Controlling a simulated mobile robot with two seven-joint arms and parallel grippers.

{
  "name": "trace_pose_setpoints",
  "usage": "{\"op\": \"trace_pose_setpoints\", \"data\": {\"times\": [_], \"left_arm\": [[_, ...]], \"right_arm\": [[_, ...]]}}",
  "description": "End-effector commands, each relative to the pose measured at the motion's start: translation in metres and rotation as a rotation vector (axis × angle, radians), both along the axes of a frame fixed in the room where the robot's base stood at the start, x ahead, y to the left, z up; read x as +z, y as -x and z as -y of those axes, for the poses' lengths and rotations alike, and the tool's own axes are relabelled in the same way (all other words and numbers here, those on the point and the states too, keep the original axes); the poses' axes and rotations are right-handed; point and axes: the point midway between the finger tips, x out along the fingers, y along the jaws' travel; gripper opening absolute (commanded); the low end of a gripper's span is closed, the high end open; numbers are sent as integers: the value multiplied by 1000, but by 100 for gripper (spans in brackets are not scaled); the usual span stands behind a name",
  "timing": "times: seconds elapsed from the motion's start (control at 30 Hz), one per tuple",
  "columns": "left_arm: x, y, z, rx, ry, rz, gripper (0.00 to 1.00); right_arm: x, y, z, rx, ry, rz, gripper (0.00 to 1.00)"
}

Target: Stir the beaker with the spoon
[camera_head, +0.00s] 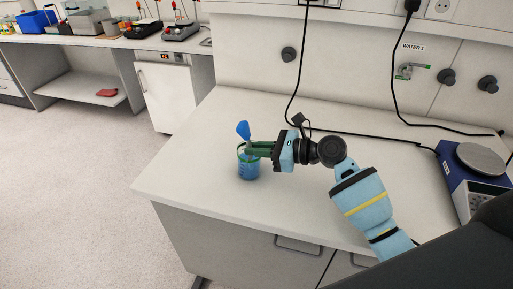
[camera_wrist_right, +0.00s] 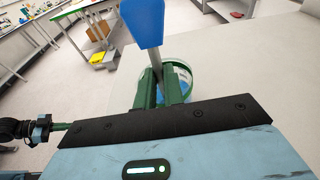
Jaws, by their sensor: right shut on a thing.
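The beaker (camera_head: 248,166) stands upright on the white bench top near its left end, with blue contents. In the right wrist view, part of its rim and blue contents (camera_wrist_right: 184,78) show beyond the fingers. The spoon (camera_head: 243,130) has a blue upper end that sticks up above the beaker; it also shows large in the right wrist view (camera_wrist_right: 143,22). My right gripper (camera_head: 254,149) has green fingers shut on the spoon's thin grey shaft at the beaker's top. The spoon's lower end is hidden by the fingers and beaker.
A blue scale (camera_head: 470,175) with a round plate stands at the right of the bench (camera_head: 190,165). Black cables run along the wall behind. The bench is clear around the beaker, and its left edge is close by.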

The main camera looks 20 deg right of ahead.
Motion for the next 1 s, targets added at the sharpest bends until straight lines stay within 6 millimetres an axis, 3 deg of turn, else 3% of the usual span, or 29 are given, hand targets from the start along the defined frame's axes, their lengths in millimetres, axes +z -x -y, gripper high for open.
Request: {"op": "trace_pose_setpoints", "data": {"times": [1.0], "left_arm": [[0,0,0,0,0,0,0]], "right_arm": [[85,0,0,2,1,3,0]]}}
